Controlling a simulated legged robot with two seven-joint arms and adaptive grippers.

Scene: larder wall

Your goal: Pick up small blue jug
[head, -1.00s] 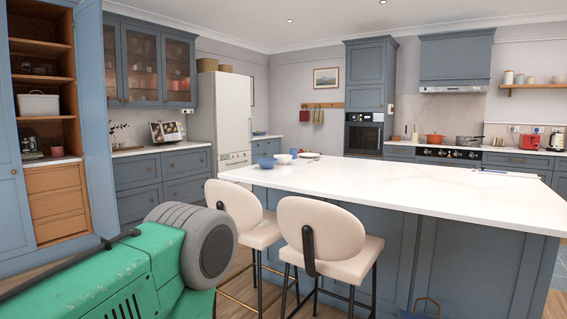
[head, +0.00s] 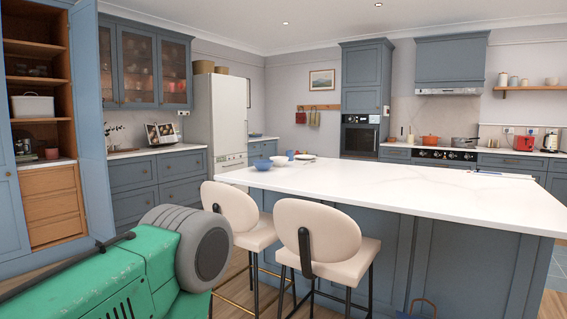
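A small blue item (head: 290,154), which looks like the small blue jug, stands on the far left end of the white-topped kitchen island (head: 400,195). It is small in the head view, and its handle cannot be made out. A white bowl (head: 279,161) stands in front of it and hides its lower part. A blue bowl (head: 262,164) is to its left and a white plate (head: 305,157) to its right. Neither of my grippers is in view.
Two cream stools (head: 318,240) stand along the near side of the island. An open larder cupboard (head: 52,195) is at the left. A blue object with a handle (head: 418,309) is cut off at the bottom edge. Some wooden floor shows left of the stools.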

